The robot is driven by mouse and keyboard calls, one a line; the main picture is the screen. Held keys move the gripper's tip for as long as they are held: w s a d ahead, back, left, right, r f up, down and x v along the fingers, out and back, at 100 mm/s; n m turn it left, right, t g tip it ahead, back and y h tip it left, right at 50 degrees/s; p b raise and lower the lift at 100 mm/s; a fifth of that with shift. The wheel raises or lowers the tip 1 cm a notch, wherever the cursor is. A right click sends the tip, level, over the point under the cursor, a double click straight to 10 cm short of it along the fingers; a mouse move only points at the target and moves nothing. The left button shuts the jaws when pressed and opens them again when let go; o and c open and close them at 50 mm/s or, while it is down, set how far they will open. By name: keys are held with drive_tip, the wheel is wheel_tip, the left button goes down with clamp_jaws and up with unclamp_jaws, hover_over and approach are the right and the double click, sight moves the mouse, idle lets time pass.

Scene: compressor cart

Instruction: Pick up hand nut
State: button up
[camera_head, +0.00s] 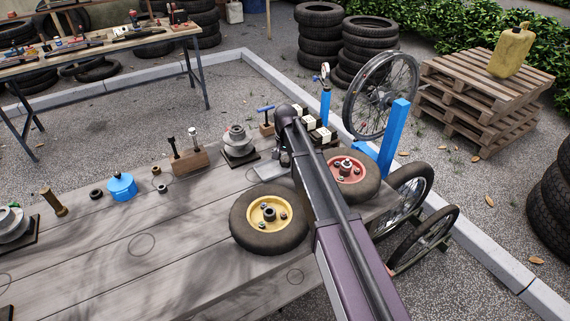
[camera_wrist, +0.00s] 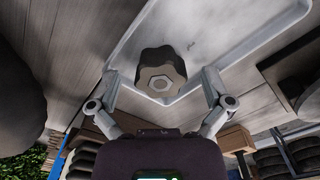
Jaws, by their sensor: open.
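The hand nut (camera_wrist: 160,74) is a dark, lobed knob with a lighter hexagonal middle. In the wrist view it lies in a shallow pale tray (camera_wrist: 215,42). My gripper (camera_wrist: 160,82) is open, with one finger to the left of the nut and one to the right. Clear gaps show on both sides, and I see no contact. In the head view my arm hides the nut, and only part of the grey tray (camera_head: 270,170) shows beside it.
On the wooden bench, a yellow-hubbed wheel (camera_head: 268,222) and a red-hubbed wheel (camera_head: 350,176) flank my arm. A grey stepped part (camera_head: 238,143) and a wooden block with bolts (camera_head: 188,160) stand left of the tray. A blue post (camera_head: 393,140) rises at the right.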

sight(285, 159)
idle(0.4)
drive_tip(key=c, duration=0.9)
drive_tip(key=shift+c, duration=0.2)
drive_tip(key=shift+r, duration=0.15)
wheel_tip(285, 159, up, 10)
drive_tip(key=p, duration=1)
drive_tip(key=shift+a, duration=0.1)
